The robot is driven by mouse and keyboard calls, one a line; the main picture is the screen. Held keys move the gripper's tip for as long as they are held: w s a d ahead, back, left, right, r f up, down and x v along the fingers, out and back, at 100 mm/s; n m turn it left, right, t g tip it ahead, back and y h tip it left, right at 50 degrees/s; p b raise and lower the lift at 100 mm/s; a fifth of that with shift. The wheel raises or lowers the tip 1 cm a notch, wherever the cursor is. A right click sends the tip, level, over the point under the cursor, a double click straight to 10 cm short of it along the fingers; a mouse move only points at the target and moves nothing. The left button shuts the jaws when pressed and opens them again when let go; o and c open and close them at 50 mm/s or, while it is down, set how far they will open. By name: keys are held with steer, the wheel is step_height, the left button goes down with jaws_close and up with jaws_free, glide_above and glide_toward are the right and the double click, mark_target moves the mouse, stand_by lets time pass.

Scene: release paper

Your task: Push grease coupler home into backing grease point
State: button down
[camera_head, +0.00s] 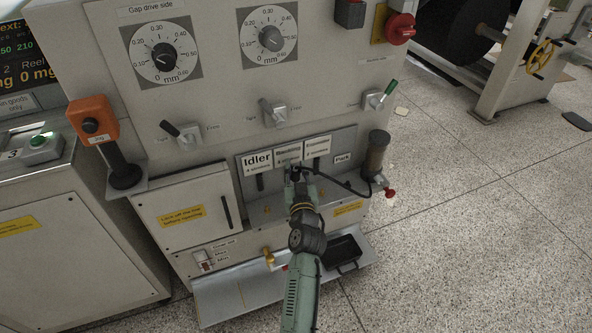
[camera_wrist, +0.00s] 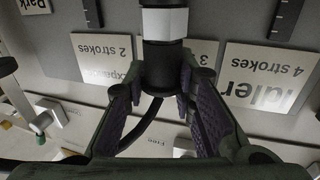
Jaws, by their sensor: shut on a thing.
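The grease coupler (camera_wrist: 160,66) is a dark cylinder between my fingers in the wrist view, and a black hose (camera_wrist: 143,128) curves away from it. My gripper (camera_wrist: 164,85) is shut around it; in the head view my gripper (camera_head: 296,172) is in front of the middle label at the grease panel (camera_head: 342,139). The coupler's far end lines up with a dark and white post (camera_wrist: 163,22). The backing grease point itself cannot be told apart from this post, and how deep the coupler sits on it is unclear. The backing label (camera_head: 288,154) is partly hidden in the wrist view.
The Idler label (camera_head: 257,160) is left and the Expander label (camera_head: 317,146) right, with dark vertical posts beneath. The hose (camera_head: 345,186) runs to a grease cylinder (camera_head: 377,152) at right. A black tray (camera_head: 342,251) lies below. Levers and dials are above.

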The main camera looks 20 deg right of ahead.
mark_target(296, 179)
steer(key=shift+f+b, duration=1.75)
steer(key=shift+f, duration=0.25)
steer(key=shift+f+b, duration=1.9)
steer(key=shift+b, duration=0.75)
steer(key=c, duration=1.2)
jaws_free()
steer(key=shift+c, duration=0.2)
steer(key=v, duration=0.7)
steer(key=shift+s, duration=0.3)
